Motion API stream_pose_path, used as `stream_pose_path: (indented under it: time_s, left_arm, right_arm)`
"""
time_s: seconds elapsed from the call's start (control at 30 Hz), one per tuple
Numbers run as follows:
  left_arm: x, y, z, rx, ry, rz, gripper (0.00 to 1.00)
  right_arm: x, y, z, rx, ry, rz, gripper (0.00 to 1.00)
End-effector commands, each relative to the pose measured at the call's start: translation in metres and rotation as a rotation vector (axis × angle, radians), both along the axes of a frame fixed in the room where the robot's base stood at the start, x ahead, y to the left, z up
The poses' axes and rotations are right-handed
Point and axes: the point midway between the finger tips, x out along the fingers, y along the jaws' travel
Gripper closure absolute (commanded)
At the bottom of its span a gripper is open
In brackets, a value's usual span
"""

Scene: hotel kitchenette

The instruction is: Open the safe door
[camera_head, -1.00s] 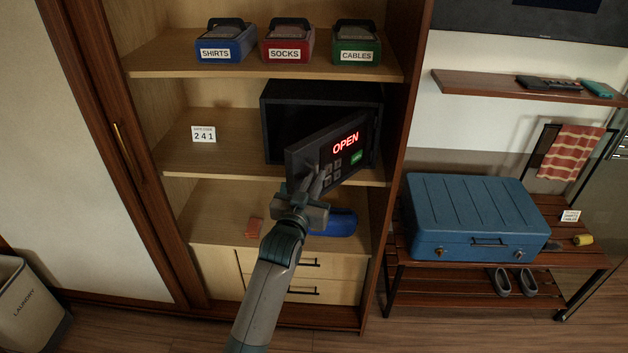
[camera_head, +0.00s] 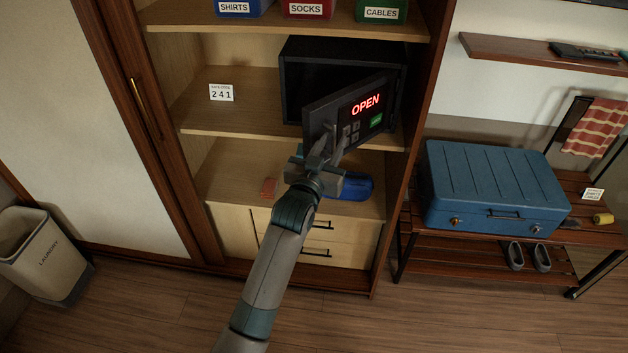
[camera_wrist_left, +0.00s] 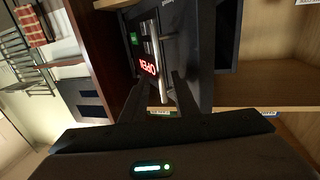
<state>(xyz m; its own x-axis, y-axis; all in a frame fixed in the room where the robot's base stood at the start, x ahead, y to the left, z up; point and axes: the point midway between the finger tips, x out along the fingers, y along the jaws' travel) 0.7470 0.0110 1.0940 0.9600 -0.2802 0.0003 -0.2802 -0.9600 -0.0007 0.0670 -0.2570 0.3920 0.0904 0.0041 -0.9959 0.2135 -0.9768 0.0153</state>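The black safe (camera_head: 292,80) stands on the middle shelf of the wardrobe. Its door (camera_head: 318,118) is swung partly out, and the dark inside shows behind it. The door's keypad panel (camera_head: 356,132) reads OPEN in red, with a green key below. My left gripper (camera_head: 331,146) is at the door's front near its free edge. Its two fingers stand apart in both views. In the left wrist view, a pale bar handle (camera_wrist_left: 161,72) lies between the open fingers (camera_wrist_left: 157,100); contact cannot be told. My right gripper is not in view.
Labelled bins (camera_head: 308,9) line the shelf above. A blue item (camera_head: 353,188) lies below the door. A blue suitcase (camera_head: 495,190) sits on the rack at right. The floor in front is mostly clear.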

Motion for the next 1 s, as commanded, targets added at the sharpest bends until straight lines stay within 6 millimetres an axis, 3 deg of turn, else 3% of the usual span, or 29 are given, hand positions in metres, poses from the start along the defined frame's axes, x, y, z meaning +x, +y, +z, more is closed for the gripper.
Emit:
stream_pose_path:
  time_s: [0.7, 1.0]
  left_arm:
    - [-0.119, 0.031, -0.002, -0.002, -0.002, -0.004, 0.73]
    - [-0.144, 0.038, -0.001, -0.001, 0.000, -0.005, 0.73]
  right_arm:
    - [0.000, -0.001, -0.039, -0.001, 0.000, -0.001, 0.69]
    - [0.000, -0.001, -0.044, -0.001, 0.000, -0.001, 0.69]
